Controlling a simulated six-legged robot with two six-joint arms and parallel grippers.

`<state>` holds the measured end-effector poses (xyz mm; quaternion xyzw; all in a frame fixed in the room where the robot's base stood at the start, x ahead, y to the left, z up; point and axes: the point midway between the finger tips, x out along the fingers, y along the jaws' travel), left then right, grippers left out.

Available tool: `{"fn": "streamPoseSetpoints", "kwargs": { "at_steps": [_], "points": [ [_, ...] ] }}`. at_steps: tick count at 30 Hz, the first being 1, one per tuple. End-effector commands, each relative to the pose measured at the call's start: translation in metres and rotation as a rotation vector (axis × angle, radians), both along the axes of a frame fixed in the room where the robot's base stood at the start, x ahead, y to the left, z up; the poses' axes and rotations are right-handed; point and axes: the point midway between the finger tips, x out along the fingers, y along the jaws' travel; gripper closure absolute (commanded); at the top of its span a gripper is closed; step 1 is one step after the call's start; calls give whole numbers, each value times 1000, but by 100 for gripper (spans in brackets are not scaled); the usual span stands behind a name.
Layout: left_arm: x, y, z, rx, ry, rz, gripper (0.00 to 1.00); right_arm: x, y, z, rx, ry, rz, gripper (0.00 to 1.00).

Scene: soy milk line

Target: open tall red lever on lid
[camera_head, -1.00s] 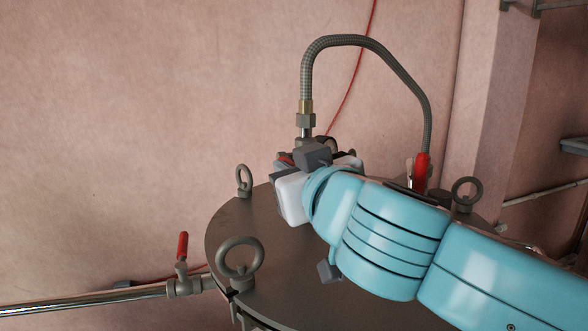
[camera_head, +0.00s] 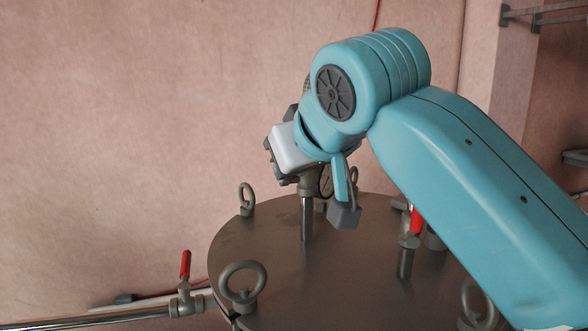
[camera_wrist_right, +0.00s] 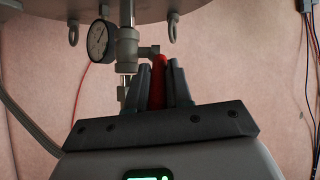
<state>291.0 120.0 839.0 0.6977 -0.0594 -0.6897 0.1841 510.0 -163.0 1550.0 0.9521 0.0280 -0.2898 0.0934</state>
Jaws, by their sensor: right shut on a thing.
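A red lever (camera_wrist_right: 158,80) is on the fitting with the pressure gauge (camera_wrist_right: 98,41), in the right wrist view. That view looks upside down, with the lid at the top. My right gripper (camera_wrist_right: 159,64) is shut on the red lever, one grey finger on each side. In the head view my right wrist covers the gripped lever and fingers; the post (camera_head: 307,215) below stands on the round grey lid (camera_head: 260,225). A second red lever (camera_head: 416,221) stands at the right of the lid, partly behind my arm. My left gripper is not in view.
Lifting rings (camera_head: 243,281) stand around the lid's rim. A pipe with a small red-handled valve (camera_head: 185,265) runs at the lower left. The braided hose is mostly hidden behind my right arm. The wall side at left is clear.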

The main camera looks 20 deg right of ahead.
Motion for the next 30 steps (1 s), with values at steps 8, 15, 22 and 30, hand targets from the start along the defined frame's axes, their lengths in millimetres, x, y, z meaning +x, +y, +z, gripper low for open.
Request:
{"fn": "streamPoseSetpoints", "kwargs": {
  "at_steps": [8, 15, 22, 30],
  "points": [
    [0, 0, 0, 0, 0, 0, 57, 1, 0, 4, 3, 23, 0, 100],
    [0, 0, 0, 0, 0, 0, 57, 1, -1, 5, 3, 25, -1, 100],
    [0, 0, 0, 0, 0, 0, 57, 1, -1, 5, 3, 23, 0, 60],
    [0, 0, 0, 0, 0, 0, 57, 1, 0, 4, 2, 28, -1, 55]
  ]
}}
